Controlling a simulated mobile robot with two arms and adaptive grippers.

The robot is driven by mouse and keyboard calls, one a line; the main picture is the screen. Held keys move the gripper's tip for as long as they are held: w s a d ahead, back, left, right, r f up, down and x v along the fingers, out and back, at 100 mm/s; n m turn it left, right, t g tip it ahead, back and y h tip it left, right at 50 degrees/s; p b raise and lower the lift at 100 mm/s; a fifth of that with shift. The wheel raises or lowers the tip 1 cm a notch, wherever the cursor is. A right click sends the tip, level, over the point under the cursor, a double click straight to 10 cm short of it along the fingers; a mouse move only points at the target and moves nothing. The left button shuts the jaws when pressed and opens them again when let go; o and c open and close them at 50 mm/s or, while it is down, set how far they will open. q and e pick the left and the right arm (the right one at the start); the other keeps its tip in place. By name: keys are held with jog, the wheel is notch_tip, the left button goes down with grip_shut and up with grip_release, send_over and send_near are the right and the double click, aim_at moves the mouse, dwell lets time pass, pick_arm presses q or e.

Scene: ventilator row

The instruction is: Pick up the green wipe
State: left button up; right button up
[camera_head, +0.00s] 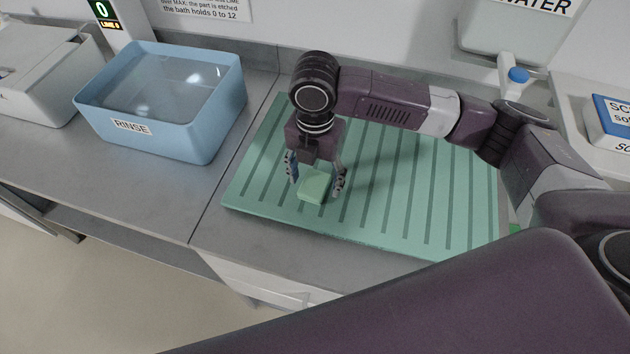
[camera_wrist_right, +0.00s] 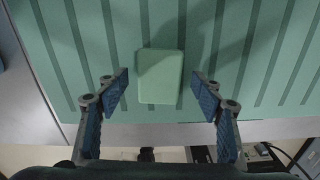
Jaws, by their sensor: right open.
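The green wipe (camera_head: 314,187) is a small pale green block lying on the ribbed green mat (camera_head: 400,225) near its front left part. In the right wrist view the wipe (camera_wrist_right: 160,76) lies between and a little beyond the open fingertips. My right gripper (camera_head: 316,180) points down over the wipe with its fingers apart, one on each side. It is open and empty, and its blue finger pads (camera_wrist_right: 160,97) show no contact with the wipe. My left gripper does not show in the head view.
A blue RINSE bin (camera_head: 190,135) with clear liquid stands to the left on the grey counter (camera_head: 110,180). A white tank marked WATER (camera_head: 515,35) with a blue-capped tap (camera_head: 518,75) is at the back right. A blue and white box (camera_head: 612,120) sits at the far right.

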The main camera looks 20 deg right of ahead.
aim_at(315, 183)
jog(key=shift+f, duration=0.3)
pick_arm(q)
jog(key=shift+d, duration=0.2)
pick_arm(e)
jog(key=c, duration=1)
jog(key=shift+r, duration=0.1)
jog(key=shift+c, duration=0.2)
pick_arm(q)
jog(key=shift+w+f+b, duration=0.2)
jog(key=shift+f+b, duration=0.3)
jog(key=shift+b, duration=0.1)
pick_arm(e)
notch_tip(315, 183, up, 20)
jog(key=o, duration=0.3)
jog(key=c, duration=0.4)
